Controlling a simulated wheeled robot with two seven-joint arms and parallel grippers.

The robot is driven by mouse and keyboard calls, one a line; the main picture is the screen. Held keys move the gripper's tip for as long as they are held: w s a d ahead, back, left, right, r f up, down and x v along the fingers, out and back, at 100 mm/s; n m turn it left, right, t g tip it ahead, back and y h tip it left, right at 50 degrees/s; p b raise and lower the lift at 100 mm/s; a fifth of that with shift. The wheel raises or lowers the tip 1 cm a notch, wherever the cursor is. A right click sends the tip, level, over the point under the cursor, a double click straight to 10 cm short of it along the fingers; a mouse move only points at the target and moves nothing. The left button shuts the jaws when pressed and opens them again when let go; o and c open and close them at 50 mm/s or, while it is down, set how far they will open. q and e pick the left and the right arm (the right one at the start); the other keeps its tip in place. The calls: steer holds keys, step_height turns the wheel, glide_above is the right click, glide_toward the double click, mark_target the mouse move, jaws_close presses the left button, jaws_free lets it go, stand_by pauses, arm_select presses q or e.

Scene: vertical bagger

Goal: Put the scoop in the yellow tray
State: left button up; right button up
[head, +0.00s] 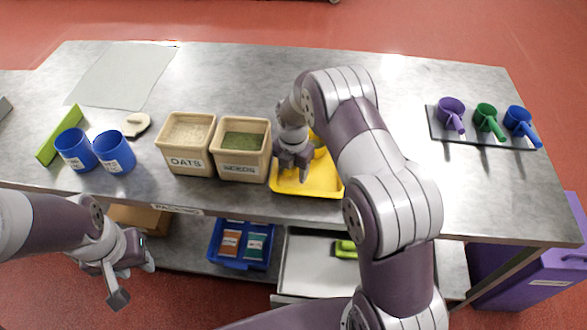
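The yellow tray (322,185) lies on the steel table right of the seeds bin. My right gripper (293,172) points down over the tray's left part. Its fingertips are small, and I cannot tell whether they are open or shut. A yellow shape (319,152) shows just right of this gripper, partly behind my arm; it may be a yellow scoop, and I cannot tell whether it is held. Purple (451,112), green (487,118) and blue (519,121) scoops lie on a dark mat at the right. My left gripper (131,283) is open and empty, in front of the table.
The oats bin (186,162) and seeds bin (241,170) stand left of the tray. Two blue cups (113,153), a green block (59,135) and a small scoop-like beige item (136,124) are further left. A blue crate (241,262) sits on the lower shelf.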

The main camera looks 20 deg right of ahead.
steer(key=shift+w+r, duration=0.1)
steer(key=shift+r, duration=0.3)
step_height(320, 180, up, 11)
steer(key=shift+f+b, duration=0.1)
steer(key=shift+b, duration=0.65)
steer(key=shift+s+r+m, duration=0.3)
steer(key=shift+s+m, duration=0.05)
steer(key=shift+m, duration=0.15)
steer(key=s+a+m+t, duration=0.1)
steer(key=s+m, duration=1.9)
steer(key=m, duration=0.5)
steer(key=shift+s, duration=0.25)
